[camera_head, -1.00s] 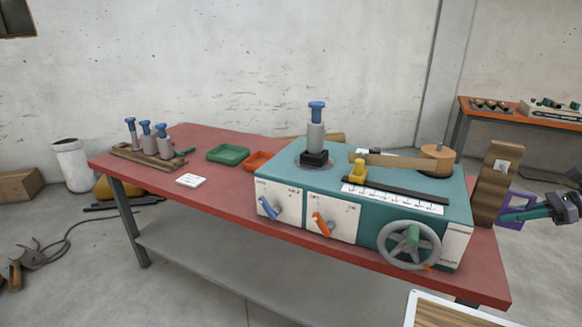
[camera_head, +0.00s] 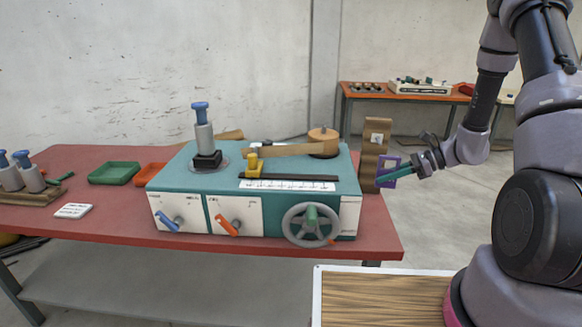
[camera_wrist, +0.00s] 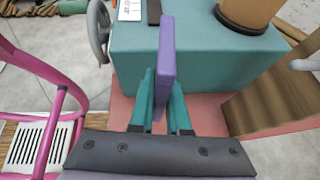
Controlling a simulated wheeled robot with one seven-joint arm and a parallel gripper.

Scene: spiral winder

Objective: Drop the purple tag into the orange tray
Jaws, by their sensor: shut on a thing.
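My gripper (camera_head: 398,173) is shut on the purple tag (camera_head: 387,171), off the right end of the teal winder. In the wrist view, the purple tag (camera_wrist: 166,55) stands edge-on between the teal fingers (camera_wrist: 160,100), with the winder behind it. The orange tray (camera_head: 150,175) lies on the red table, left of the winder and next to the green tray. The winder hides part of the orange tray, and the wrist view does not show it.
The teal winder (camera_head: 195,179), with a handwheel (camera_head: 311,225) and an upright blue-topped cylinder (camera_head: 202,128), stands between my gripper and the orange tray. An upright wooden block (camera_head: 374,142) is close beside the tag. The green tray (camera_head: 115,173) and a white card (camera_head: 73,211) lie further left.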

